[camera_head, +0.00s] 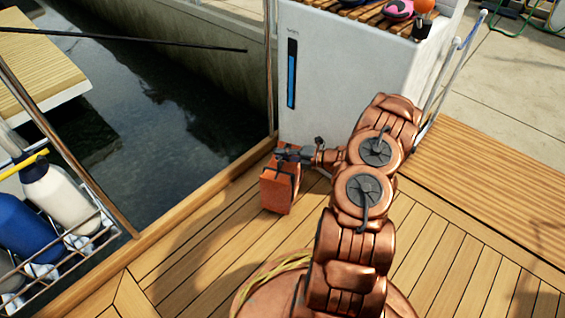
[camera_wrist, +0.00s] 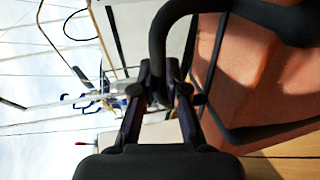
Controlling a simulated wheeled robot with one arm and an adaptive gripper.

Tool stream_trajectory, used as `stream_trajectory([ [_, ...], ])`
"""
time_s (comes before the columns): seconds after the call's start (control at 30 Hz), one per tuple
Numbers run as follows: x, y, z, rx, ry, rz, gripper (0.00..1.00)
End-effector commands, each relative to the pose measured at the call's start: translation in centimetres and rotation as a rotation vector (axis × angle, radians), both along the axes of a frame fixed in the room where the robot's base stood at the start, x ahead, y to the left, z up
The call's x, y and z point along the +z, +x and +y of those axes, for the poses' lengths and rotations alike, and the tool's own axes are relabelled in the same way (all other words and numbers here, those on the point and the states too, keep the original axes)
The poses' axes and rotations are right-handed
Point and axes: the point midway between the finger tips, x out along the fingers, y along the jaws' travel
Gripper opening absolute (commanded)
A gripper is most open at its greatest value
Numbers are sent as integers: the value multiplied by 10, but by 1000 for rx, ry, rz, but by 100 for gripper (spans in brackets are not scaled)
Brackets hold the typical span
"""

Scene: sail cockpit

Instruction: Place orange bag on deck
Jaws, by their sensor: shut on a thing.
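The orange bag (camera_head: 277,191) is a small upright block with dark straps, near the deck's left edge beside the white cabinet. My gripper (camera_head: 287,153) is shut at the bag's top, on its dark handle.
Dark water (camera_head: 140,110) lies beyond the wooden edge at left. A rack with white (camera_head: 60,190) and blue (camera_head: 22,235) fenders stands at left. The white cabinet (camera_head: 335,70) rises behind the bag. A yellow rope (camera_head: 262,272) lies near my base. Open deck lies left and right of my arm.

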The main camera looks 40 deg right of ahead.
Motion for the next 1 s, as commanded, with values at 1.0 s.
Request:
stream_trajectory([
  [1.0,-32,0,0,0,0,0,38],
])
